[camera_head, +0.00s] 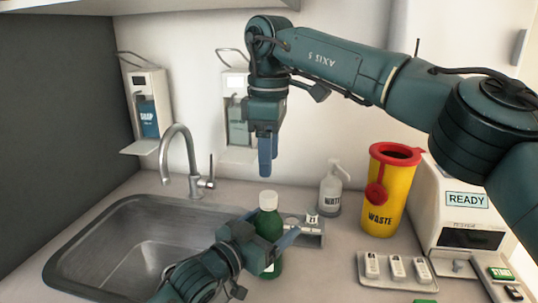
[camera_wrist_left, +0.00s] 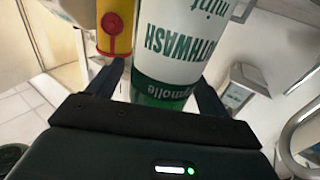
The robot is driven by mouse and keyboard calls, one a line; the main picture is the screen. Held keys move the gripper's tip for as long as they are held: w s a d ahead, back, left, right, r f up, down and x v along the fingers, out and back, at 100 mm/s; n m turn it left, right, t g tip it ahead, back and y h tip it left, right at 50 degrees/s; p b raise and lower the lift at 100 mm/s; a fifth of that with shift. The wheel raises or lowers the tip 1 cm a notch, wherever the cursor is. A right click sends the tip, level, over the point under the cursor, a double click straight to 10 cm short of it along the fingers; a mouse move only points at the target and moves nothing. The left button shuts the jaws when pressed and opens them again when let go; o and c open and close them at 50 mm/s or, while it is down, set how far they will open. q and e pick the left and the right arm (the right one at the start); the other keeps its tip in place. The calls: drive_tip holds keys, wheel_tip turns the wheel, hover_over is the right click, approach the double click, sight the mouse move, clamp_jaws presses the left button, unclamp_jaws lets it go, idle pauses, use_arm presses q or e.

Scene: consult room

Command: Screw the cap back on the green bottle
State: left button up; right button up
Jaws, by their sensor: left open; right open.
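The green bottle (camera_head: 269,222) stands upright on the counter to the right of the sink. A white cap (camera_head: 268,200) sits on its top; I cannot tell how tightly. My left gripper (camera_head: 270,228) is open low at the bottle, with a finger on either side of it. The left wrist view shows the bottle's white and green mouthwash label (camera_wrist_left: 170,60) between the spread fingers (camera_wrist_left: 160,85). My right gripper (camera_head: 266,172) points down above the cap, open and empty, with a gap below it. The bottle's lower part is partly hidden by my left gripper.
The steel sink (camera_head: 75,262) with its tap (camera_head: 180,150) is on the left. A pump bottle (camera_head: 330,190), a yellow waste bin (camera_head: 384,195), a tray (camera_head: 365,282) and a white READY machine (camera_head: 440,200) stand right. A small grey stand (camera_head: 315,228) is close beside the bottle.

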use_arm(q)
drive_tip(key=b+v, duration=0.1)
drive_tip(key=v, duration=1.1)
drive_tip(key=shift+s+a, duration=0.1)
drive_tip(key=shift+s, duration=0.05)
